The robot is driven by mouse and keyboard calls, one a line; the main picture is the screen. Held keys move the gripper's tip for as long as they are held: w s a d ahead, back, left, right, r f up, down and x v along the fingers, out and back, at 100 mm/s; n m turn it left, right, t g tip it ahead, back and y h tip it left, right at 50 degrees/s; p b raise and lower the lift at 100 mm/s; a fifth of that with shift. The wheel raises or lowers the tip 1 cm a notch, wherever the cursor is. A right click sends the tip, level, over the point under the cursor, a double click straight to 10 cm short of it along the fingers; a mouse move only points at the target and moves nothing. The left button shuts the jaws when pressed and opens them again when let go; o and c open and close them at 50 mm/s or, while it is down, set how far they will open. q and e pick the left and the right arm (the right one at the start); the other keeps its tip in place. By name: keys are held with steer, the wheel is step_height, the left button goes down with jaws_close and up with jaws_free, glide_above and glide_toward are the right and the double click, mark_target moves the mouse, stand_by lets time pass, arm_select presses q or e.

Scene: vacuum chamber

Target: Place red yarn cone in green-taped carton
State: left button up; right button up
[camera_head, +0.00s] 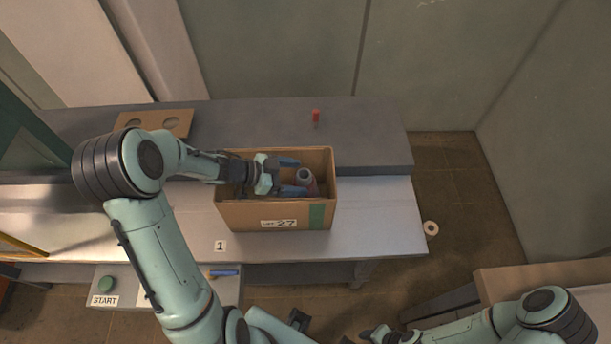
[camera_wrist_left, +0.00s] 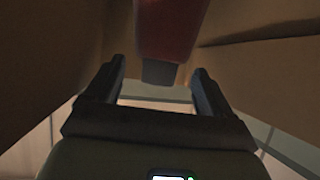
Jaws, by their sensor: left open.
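The carton (camera_head: 235,215) stands open on the grey bench, with a green tape strip on its front right and a "27" label. The red yarn cone (camera_head: 313,188) is inside it toward the right, its grey end up. My left gripper (camera_head: 291,176) reaches into the carton from the left. It is open, with its fingers next to the cone. In the left wrist view the red cone (camera_wrist_left: 168,28) hangs into the space ahead of the fingers (camera_wrist_left: 160,78), its grey end between them; contact cannot be told. My right gripper (camera_head: 376,334) is partly visible at the bottom edge.
A raised shelf (camera_head: 250,125) behind the carton holds a small red item (camera_head: 316,116) and a brown board with round holes (camera_head: 180,122). A blue item (camera_head: 223,273) and a green button (camera_head: 106,284) are in front. A white ring (camera_head: 431,228) lies on the floor. The bench right of the carton is clear.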

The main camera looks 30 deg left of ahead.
arm_select(q)
steer(key=shift+v, duration=1.4)
steer(key=shift+w+d, duration=0.1)
